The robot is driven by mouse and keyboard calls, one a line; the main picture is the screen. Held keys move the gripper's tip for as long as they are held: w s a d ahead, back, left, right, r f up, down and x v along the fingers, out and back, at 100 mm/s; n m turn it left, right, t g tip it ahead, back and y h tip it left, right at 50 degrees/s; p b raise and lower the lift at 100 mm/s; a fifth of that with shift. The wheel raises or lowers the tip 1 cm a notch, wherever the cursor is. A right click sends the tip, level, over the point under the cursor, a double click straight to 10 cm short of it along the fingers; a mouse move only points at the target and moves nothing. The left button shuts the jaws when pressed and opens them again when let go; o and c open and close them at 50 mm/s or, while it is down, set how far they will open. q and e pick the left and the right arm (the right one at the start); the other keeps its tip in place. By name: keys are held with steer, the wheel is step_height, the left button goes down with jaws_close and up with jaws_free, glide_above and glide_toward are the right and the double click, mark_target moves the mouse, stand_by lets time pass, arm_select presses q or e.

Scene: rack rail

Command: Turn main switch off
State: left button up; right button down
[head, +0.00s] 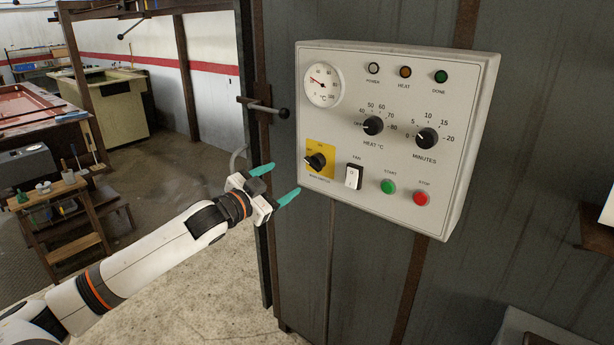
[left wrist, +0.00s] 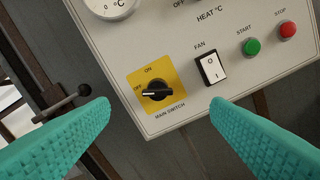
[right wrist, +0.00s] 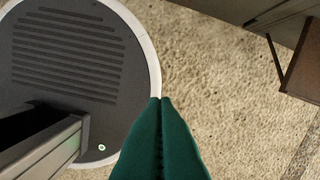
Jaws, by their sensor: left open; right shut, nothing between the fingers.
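The main switch (head: 316,161) is a black knob on a yellow plate at the lower left of the white control panel. In the left wrist view the main switch (left wrist: 157,91) lies between my fingertips in the picture, and its white mark points left, close to the OFF label. My left gripper (head: 286,178) has teal fingers, is open and empty, and is just left of the panel, apart from the knob. In the left wrist view, my left gripper (left wrist: 160,102) has its fingers spread wide. My right gripper (right wrist: 160,100) is shut and empty above the floor.
The control panel (head: 400,85) also has a fan rocker (head: 353,176) right of the switch, a green start button (head: 388,187), a red stop button (head: 421,198), dials and a gauge. A latch handle (head: 265,108) sticks out left of the panel.

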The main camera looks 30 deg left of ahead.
arm_select(q)
steer(key=p, duration=0.2)
glide_toward(311, 164)
steer(key=w, duration=0.2)
steer(key=shift+n, duration=0.3)
steer(key=w, duration=0.2)
steer(key=w+p, duration=0.1)
steer(key=w, duration=0.1)
steer(key=w+p, duration=0.1)
steer(key=w, duration=0.1)
steer(key=shift+w+d+r, duration=0.1)
steer(key=shift+d+r, duration=0.1)
steer(key=shift+d, duration=0.2)
steer(key=shift+w, duration=0.35)
steer(key=shift+w+d+f, duration=0.1)
steer(key=shift+w, duration=0.3)
arm_select(e)
steer(key=r, duration=0.1)
steer(key=w+r, duration=0.1)
steer(key=r, duration=0.1)
steer(key=w+a+r, duration=0.1)
steer(key=shift+w+r, duration=0.1)
steer(key=shift+r, duration=0.2)
